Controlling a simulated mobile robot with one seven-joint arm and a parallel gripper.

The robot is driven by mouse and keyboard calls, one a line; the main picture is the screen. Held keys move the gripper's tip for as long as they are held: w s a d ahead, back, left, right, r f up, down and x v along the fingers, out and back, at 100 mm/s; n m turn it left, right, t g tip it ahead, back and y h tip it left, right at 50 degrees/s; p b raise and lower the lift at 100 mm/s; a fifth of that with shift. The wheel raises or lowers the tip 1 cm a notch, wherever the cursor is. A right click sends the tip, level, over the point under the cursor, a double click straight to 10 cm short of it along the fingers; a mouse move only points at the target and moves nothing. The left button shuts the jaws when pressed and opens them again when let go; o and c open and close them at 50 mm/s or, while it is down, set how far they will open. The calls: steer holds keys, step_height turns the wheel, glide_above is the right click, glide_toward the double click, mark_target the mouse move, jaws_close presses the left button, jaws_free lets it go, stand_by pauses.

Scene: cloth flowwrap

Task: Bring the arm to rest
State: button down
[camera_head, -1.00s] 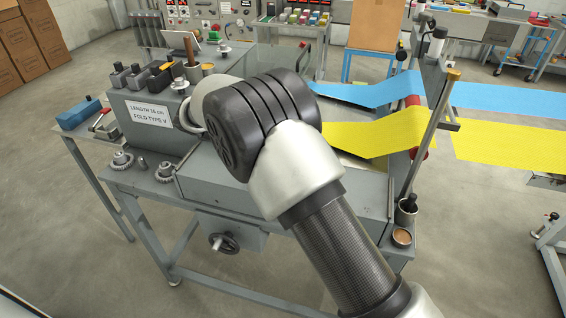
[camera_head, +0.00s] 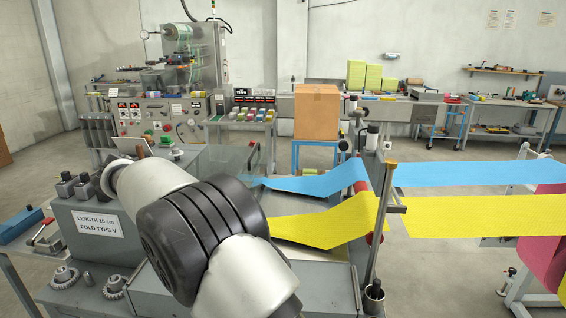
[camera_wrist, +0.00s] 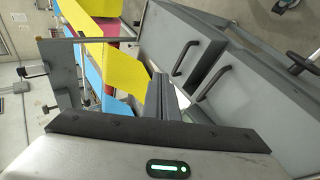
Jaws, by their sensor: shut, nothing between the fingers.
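My arm (camera_head: 205,235) reaches over the grey folding machine, its white and black elbow filling the lower middle of the head view. My gripper (camera_wrist: 163,88) shows in the wrist view with its dark fingers together and nothing held. In the head view the gripper is hidden behind the arm. The machine (camera_head: 90,210) bears a label reading length 16 cm, fold type V. In the wrist view the fingers point over the machine's grey panels (camera_wrist: 190,50), near the yellow cloth (camera_wrist: 125,70). I cannot tell how far apart they are.
A blue web (camera_head: 455,174) and a yellow web (camera_head: 470,216) run right from the machine. An upright post (camera_head: 380,225) stands at its right corner. A cardboard box (camera_head: 317,110) sits on a blue stand behind. A control panel (camera_head: 135,115) stands at the back left.

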steer(key=s+d+r+g+y, duration=0.1)
steer(key=s+d+r+y, duration=0.1)
steer(key=d+r, duration=0.35)
steer(key=s+d+r+m+y+p, duration=0.1)
steer(key=d+r+y, duration=0.1)
steer(key=d, duration=0.7)
steer(key=s+d+r+g+y, duration=0.1)
steer(key=s+d+r, duration=0.1)
steer(key=d+r, duration=0.35)
steer(key=s+d+f+m+t+y, duration=0.1)
steer(key=s+d+t+y, duration=0.1)
steer(key=s+d, duration=0.4)
steer(key=s+d+f+m+t+y+p, duration=0.1)
steer(key=s+d, duration=0.4)
steer(key=s, duration=0.6)
steer(key=shift+s+d+f+t+y, duration=0.3)
steer(key=shift+f+t+y, duration=0.2)
steer(key=shift+f+t, duration=0.25)
steer(key=shift+w, duration=0.1)
